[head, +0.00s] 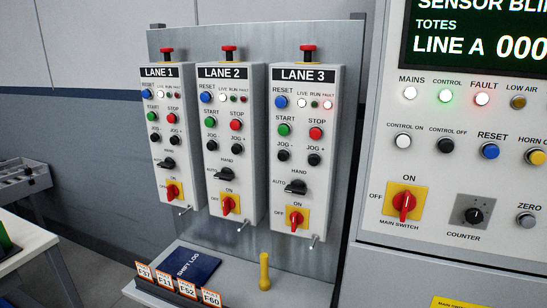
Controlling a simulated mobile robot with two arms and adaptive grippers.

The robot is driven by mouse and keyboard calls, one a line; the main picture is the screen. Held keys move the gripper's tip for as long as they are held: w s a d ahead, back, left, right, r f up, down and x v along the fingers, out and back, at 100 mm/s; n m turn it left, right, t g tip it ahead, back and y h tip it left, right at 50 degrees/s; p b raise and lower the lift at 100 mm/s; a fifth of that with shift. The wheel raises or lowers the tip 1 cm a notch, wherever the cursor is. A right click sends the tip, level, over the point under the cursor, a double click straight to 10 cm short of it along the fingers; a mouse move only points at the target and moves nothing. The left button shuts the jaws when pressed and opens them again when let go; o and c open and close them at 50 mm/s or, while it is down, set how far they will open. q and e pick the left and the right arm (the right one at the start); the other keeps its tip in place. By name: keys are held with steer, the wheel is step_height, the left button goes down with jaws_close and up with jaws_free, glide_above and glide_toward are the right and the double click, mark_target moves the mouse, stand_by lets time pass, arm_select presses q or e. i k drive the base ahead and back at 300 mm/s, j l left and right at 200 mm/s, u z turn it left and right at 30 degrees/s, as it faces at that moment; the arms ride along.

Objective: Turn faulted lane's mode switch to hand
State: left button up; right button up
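Three lane boxes hang on a grey back plate. The Lane 3 box (304,150) is at right, and its fault lamp (328,104) looks brighter and pinker than those of Lane 1 (178,96) and Lane 2 (243,99). Lane 3's black mode switch (297,187) has HAND above it and AUTO at its left; its handle appears turned toward AUTO. The Lane 2 mode switch (223,173) and Lane 1 mode switch (167,163) look similarly turned. Neither of my grippers is in view.
Red-yellow main switches, such as Lane 3's (297,217), sit below the mode switches. A ledge below bears a blue shift log (190,263), orange-edged tags (187,288) and a yellow peg (264,272). A large control panel (460,150) stands at right, its FAULT lamp (482,99) lit.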

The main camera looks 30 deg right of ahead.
mark_target(296, 186)
steer(key=i+j+z, duration=0.2)
steer(key=j, duration=0.2)
steer(key=j+z, duration=0.2)
steer(key=j, duration=0.2)
steer(key=j+z, duration=0.2)
steer(key=j, duration=0.2)
steer(key=i, duration=0.05)
